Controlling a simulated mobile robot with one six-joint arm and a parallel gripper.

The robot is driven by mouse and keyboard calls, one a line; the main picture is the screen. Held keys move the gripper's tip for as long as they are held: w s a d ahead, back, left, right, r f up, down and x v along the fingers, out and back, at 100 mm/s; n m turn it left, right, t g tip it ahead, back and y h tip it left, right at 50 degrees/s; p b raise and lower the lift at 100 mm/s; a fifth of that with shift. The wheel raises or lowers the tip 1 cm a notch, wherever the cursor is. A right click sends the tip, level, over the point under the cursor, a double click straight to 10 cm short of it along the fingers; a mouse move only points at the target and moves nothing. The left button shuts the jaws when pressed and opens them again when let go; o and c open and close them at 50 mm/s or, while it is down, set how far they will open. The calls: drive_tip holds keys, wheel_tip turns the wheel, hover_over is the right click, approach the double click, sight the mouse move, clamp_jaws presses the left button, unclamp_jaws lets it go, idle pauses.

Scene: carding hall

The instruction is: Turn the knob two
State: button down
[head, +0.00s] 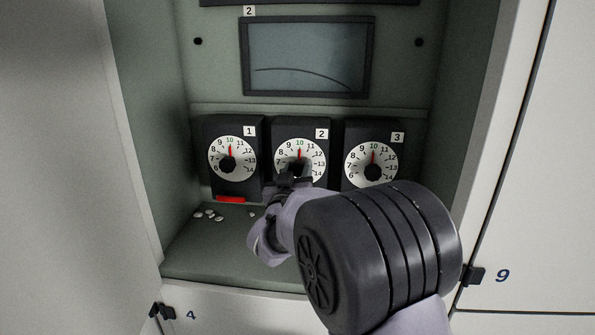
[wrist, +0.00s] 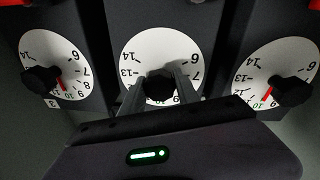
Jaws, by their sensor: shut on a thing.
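Knob two (wrist: 160,86) is a black knob in the middle of a white dial (head: 309,153) numbered from about 6 to 14. The dial is on the middle black box, labelled 2. In the head view its red pointer stands upright, near the green 10. My gripper (wrist: 160,92) is shut on knob two, one finger on each side of it in the wrist view. In the head view my gripper (head: 293,180) reaches the dial from below and hides most of the knob and the dial's lower part. The pointer is hidden in the wrist view.
Knob one (head: 228,164) and knob three (head: 373,172) sit close on either side, their pointers near 10. A dark screen (head: 306,57) is above. A red strip (head: 231,199) and small pale bits (head: 210,214) lie below dial one. Recess walls and cabinet doors flank the space.

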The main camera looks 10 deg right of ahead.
idle(0.5)
drive_tip(key=c, duration=0.9)
unclamp_jaws()
drive_tip(key=b+v, duration=0.1)
drive_tip(key=v, duration=1.6)
drive_tip(key=shift+s, duration=0.25)
